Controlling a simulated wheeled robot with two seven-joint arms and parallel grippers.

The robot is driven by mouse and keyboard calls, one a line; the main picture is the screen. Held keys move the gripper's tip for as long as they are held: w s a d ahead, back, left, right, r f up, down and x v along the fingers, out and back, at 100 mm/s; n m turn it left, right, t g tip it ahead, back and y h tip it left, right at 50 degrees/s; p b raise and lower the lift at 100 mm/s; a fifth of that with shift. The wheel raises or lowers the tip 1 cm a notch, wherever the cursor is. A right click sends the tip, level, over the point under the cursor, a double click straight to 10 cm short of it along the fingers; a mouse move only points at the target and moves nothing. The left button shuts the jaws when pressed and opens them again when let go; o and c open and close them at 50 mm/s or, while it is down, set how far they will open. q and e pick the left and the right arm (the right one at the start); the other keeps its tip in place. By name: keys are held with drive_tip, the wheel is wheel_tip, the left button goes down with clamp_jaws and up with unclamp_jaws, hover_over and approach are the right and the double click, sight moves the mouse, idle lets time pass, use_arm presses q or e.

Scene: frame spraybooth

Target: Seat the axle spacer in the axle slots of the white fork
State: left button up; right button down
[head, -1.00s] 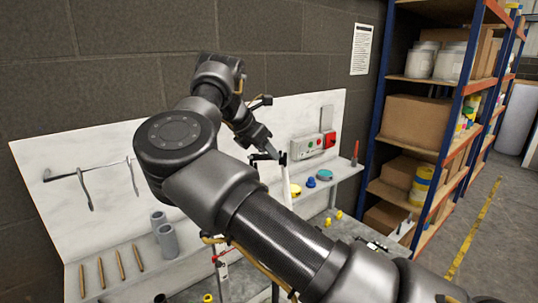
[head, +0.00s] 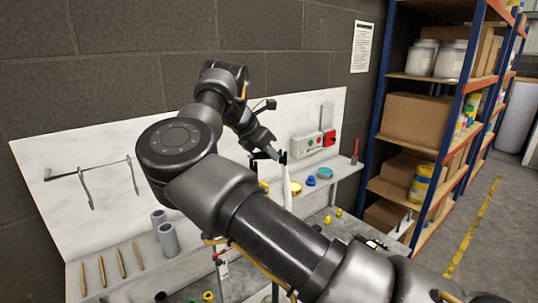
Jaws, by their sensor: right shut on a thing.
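My right gripper (head: 280,157) is at the end of my right arm, which crosses the middle of the head view. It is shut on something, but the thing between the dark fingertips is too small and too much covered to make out. I cannot pick out the axle spacer for certain. A slim white upright piece, which looks like part of the white fork (head: 286,184), shows just below the fingertips. The rest of it and its axle slots are hidden behind my arm. I cannot tell whether the gripper touches it. My left gripper is not in view.
A white backboard and bench ledge stand against the block wall. Grey cylinders (head: 168,240), wooden pegs (head: 121,263) and hooks (head: 90,190) are at left. A control box with a red switch (head: 329,138) is behind the gripper. Shelving (head: 425,120) stands at right.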

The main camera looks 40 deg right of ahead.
drive_tip(key=shift+r, duration=0.3)
wheel_tip(320, 180, up, 9)
drive_tip(key=shift+r, duration=0.2)
drive_tip(key=shift+f+b, duration=0.8)
drive_tip(key=shift+b, duration=0.05)
drive_tip(key=f+h+b, duration=0.1)
drive_tip(key=f+b, duration=0.1)
drive_tip(key=b, duration=0.1)
drive_tip(key=f+h+b, duration=0.1)
drive_tip(key=f+b, duration=0.1)
drive_tip(key=b, duration=0.1)
drive_tip(key=f+b, duration=0.2)
drive_tip(key=b, duration=0.1)
drive_tip(key=shift+d+f+h, duration=0.1)
drive_tip(key=shift+d+h, duration=0.3)
drive_tip(key=shift+p, duration=0.55)
idle(0.3)
drive_tip(key=shift+p, duration=0.5)
